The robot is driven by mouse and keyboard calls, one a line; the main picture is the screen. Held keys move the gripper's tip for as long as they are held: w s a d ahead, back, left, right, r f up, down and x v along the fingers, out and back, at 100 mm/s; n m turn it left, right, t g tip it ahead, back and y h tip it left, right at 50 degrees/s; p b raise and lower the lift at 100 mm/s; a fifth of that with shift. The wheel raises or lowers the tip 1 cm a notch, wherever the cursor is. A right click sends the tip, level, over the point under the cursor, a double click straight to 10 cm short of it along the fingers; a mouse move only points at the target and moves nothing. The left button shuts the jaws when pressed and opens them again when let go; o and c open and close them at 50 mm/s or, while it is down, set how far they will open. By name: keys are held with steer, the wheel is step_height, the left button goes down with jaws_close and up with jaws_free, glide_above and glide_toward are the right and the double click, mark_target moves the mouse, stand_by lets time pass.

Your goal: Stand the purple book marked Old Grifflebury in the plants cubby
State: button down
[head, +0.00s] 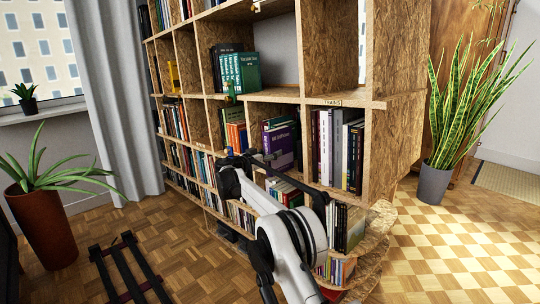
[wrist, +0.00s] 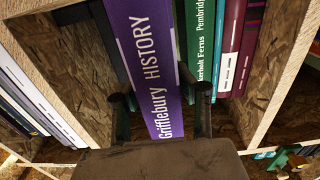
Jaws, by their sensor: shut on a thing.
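The purple book (wrist: 150,65) has white lettering on its spine that reads "Grifflebury HISTORY" in the wrist view. My gripper (wrist: 162,105) is shut on it, one dark finger on each side of the spine. The purple book also shows in the head view (head: 280,145), upright at a cubby in the middle of the bookcase, with my gripper (head: 258,158) in front of it. In the wrist view a green book (wrist: 200,45) stands just right of it. I cannot read which cubby is marked plants.
The wooden bookcase (head: 330,48) holds several rows of books. A small label (head: 325,102) sits on a shelf edge right of the purple book. Cubby walls stand on both sides in the wrist view. A potted plant (head: 435,180) stands right, another pot (head: 45,225) left.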

steer(key=shift+x, duration=1.4)
steer(key=shift+f, duration=0.1)
steer(key=c, duration=1.2)
jaws_free()
steer(key=shift+o, duration=0.2)
steer(key=shift+s+f, duration=0.1)
steer(key=v, duration=1.2)
